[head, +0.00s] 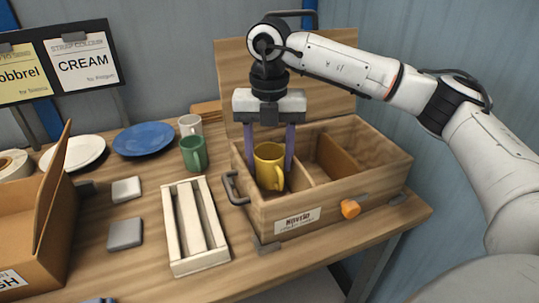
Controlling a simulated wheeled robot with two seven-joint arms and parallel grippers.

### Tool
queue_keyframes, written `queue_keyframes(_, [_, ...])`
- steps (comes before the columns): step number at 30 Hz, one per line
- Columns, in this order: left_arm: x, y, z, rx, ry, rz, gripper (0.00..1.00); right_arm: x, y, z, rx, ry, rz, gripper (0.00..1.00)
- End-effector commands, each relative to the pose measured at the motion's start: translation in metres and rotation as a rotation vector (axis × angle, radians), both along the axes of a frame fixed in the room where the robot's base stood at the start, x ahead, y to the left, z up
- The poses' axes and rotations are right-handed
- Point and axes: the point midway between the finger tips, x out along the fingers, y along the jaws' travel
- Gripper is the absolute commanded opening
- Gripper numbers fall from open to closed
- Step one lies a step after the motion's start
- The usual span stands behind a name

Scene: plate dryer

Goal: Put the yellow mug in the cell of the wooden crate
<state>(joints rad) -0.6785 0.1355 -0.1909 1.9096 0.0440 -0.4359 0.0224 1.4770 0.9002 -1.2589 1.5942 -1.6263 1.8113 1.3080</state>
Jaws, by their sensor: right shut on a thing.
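The yellow mug (269,166) is upright at the left cell of the wooden crate (369,176), its handle facing the viewer's right. Its lower part is hidden behind the crate's front wall. My right gripper (270,160) comes down from above with its purple fingers on both sides of the mug, shut on it. I cannot tell whether the mug touches the cell floor. The crate's lid stands open behind it, and a divider splits the inside into cells; the right cell looks empty. My left gripper is not in view.
A white slatted rack (195,226) lies left of the crate. A green mug (194,153), a white mug (189,125), a blue plate (143,139) and a white plate (73,153) stand behind. A cardboard box (36,227) is at the left. An orange knob (350,209) sticks out at the crate's front.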

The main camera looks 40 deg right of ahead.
Motion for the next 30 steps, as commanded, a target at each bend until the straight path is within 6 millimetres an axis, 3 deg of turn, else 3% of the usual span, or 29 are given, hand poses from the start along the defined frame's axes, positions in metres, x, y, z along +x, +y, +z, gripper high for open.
queue_keyframes(4, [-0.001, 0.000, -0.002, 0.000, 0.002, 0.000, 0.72, 0.000, 0.000, -0.002, 0.000, -0.001, 0.001, 0.20])
queue_keyframes(5, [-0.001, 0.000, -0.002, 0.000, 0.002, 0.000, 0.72, 0.000, 0.000, -0.002, 0.000, 0.000, 0.001, 0.52])
queue_keyframes(6, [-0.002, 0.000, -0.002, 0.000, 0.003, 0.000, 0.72, 0.000, 0.000, -0.002, 0.000, 0.000, 0.001, 0.58])
queue_keyframes(17, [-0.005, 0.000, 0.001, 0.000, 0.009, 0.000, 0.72, 0.000, 0.000, 0.004, 0.000, -0.001, 0.000, 0.58])
queue_keyframes(23, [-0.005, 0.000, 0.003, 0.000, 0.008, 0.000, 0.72, 0.001, 0.001, 0.033, 0.001, -0.004, 0.000, 0.58])
queue_keyframes(30, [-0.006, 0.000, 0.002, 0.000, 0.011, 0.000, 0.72, 0.001, 0.001, 0.089, 0.001, -0.005, 0.000, 0.58])
